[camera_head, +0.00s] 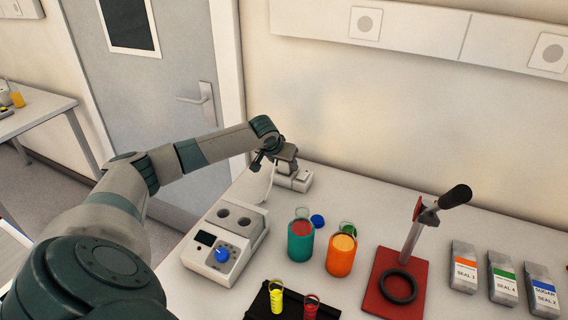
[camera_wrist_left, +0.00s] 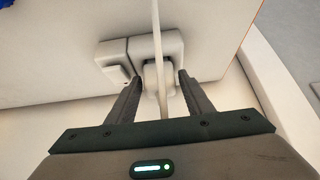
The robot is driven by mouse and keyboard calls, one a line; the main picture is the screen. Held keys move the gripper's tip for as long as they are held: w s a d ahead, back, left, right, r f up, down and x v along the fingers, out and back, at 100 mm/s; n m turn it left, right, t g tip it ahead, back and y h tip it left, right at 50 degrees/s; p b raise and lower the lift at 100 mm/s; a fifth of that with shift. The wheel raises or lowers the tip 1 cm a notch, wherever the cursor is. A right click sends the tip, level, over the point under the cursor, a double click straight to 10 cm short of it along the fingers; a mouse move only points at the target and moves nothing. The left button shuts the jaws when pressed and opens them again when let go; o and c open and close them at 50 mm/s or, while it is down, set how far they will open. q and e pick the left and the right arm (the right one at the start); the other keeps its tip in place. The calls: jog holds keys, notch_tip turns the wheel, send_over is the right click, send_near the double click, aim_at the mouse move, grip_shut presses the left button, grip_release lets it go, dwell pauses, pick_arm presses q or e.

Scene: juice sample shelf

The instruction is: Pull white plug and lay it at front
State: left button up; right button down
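The white plug (camera_wrist_left: 151,72) sits in a white socket block (camera_wrist_left: 117,49), and its white cable (camera_wrist_left: 156,25) runs across it. In the head view the socket block (camera_head: 300,182) stands at the back left of the table, and my gripper mostly hides the plug. My left gripper (camera_head: 284,166) is over the block. In the left wrist view the fingers of my left gripper (camera_wrist_left: 159,82) are open, one on each side of the plug and cable, with gaps visible. My right gripper is in neither view.
A white heater device (camera_head: 238,222) with a blue knob stands in front of the socket. Teal (camera_head: 300,243) and orange (camera_head: 341,258) cups stand to its right, then a red-based press (camera_head: 385,300) and several sachets (camera_head: 503,283). A black rack (camera_head: 262,302) is at the front.

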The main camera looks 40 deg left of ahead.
pick_arm(q)
jog(key=c, duration=0.9)
jog(key=shift+r+p, duration=0.45)
jog(key=shift+p, duration=0.05)
jog(key=shift+r+p, duration=0.1)
jog(key=shift+p, duration=0.2)
jog(key=shift+r, duration=0.2)
dwell(0.4)
jog(key=shift+r+p, duration=0.7)
jog(key=shift+p, duration=0.35)
jog(key=shift+r+p, duration=0.45)
jog(key=shift+p, duration=0.1)
jog(key=shift+r+p, duration=0.4)
jog(key=shift+p, duration=0.1)
